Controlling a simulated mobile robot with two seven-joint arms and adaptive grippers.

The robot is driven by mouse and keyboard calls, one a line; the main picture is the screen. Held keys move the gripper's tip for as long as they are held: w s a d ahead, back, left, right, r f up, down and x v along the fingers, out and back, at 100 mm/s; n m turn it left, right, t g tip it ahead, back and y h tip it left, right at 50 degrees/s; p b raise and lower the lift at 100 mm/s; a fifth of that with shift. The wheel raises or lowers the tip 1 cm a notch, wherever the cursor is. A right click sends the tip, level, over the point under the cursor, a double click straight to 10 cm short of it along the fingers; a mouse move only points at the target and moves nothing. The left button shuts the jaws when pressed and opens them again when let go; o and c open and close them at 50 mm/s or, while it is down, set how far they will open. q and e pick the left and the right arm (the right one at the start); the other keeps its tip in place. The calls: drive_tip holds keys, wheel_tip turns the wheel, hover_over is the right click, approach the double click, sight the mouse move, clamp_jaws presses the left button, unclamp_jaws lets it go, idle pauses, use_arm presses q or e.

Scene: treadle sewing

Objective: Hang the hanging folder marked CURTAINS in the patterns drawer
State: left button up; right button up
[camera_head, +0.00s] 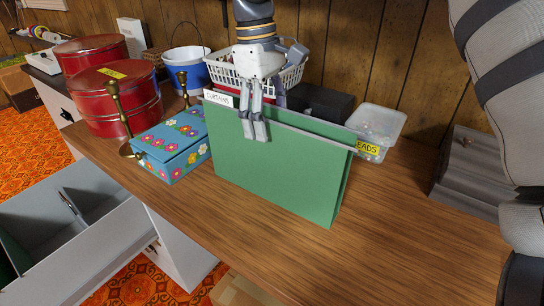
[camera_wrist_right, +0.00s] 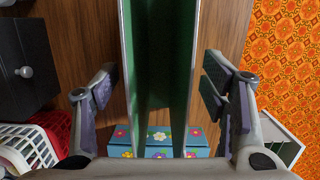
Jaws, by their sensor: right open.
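The green hanging folder (camera_head: 285,180) marked CURTAINS stands upright on the wooden table, its white label (camera_head: 218,98) at the left end of its top edge. My right gripper (camera_head: 257,128) is at the folder's top edge, left of its middle. In the right wrist view the gripper (camera_wrist_right: 160,88) is open, with the folder (camera_wrist_right: 182,60) between its fingers and gaps on both sides. A grey drawer (camera_head: 85,252) stands open at lower left, with green folder material inside; no label on it can be read. My left gripper is not in view.
A blue flowered box (camera_head: 172,145) and brass candlestick (camera_head: 119,108) stand left of the folder. Red tins (camera_head: 118,100), a white basket (camera_head: 226,76) and a clear tub (camera_head: 382,122) stand around and behind it. The table front right is clear.

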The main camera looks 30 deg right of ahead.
sight(274, 144)
drive_tip(key=f, duration=0.4)
drive_tip(key=s+f, duration=0.1)
drive_tip(key=f, duration=0.1)
drive_tip(key=shift+d, duration=0.25)
drive_tip(key=c, duration=1.2)
drive_tip(key=shift+c, duration=0.3)
drive_tip(key=shift+r, duration=0.1)
